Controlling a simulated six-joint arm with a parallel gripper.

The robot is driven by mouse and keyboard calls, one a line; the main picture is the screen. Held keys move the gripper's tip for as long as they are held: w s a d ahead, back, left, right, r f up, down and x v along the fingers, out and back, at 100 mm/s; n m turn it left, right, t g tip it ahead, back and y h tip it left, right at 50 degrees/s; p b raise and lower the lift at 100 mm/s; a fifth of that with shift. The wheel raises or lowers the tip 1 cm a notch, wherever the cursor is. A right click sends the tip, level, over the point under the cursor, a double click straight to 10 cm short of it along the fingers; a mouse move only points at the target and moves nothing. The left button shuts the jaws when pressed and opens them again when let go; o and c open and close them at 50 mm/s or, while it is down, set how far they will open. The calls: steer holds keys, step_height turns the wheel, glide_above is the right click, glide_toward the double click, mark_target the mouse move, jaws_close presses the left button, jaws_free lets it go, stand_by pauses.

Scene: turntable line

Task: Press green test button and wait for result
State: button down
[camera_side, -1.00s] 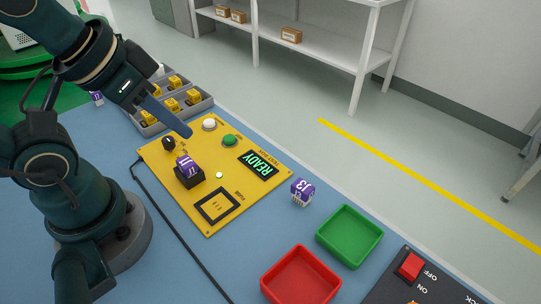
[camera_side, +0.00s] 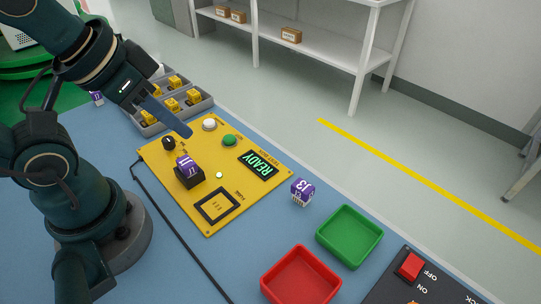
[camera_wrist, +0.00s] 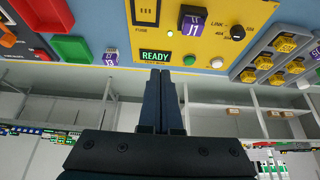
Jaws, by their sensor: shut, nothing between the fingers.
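The yellow test panel (camera_side: 233,195) lies on the blue table. Its green button (camera_side: 229,140) sits beside a white button (camera_side: 209,124); in the wrist view the green button (camera_wrist: 189,60) is just right of the fingertips. The display (camera_side: 258,165) reads READY in green; it also shows in the wrist view (camera_wrist: 155,56). A purple-topped J1 block (camera_side: 186,164) sits in the black socket on the panel. My gripper (camera_side: 188,133) is shut and empty, its fingertips above the panel's far edge near the white and green buttons, apparently not touching either. A small light (camera_side: 219,175) glows pale.
A purple J3 block (camera_side: 302,190) stands right of the panel. A green tray (camera_side: 349,236), a red tray (camera_side: 301,277) and a dark switch box (camera_side: 411,287) lie farther right. A grey bin of yellow blocks (camera_side: 205,104) stands behind the panel. A black cable runs along the front.

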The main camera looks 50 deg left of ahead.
stand_by(0.4)
steer(key=w+a+r+m+t+y, duration=0.1)
steer(key=w+a+r+t+y, duration=0.15)
steer(key=w+r, duration=0.2)
steer(key=w+a+r+m+t+y, duration=0.1)
steer(key=w+a+r+t, duration=0.25)
steer(key=w, duration=0.25)
steer(key=m+g+h, duration=0.3)
steer(key=m+h, duration=0.4)
steer(key=m, duration=0.5)
glide_above(229, 139)
steer(key=a, duration=0.1)
step_height(229, 139, down, 11)
steer(key=shift+s+a+f, duration=0.1)
steer(key=shift+s, duration=0.25)
steer(key=shift+f, duration=4.4)
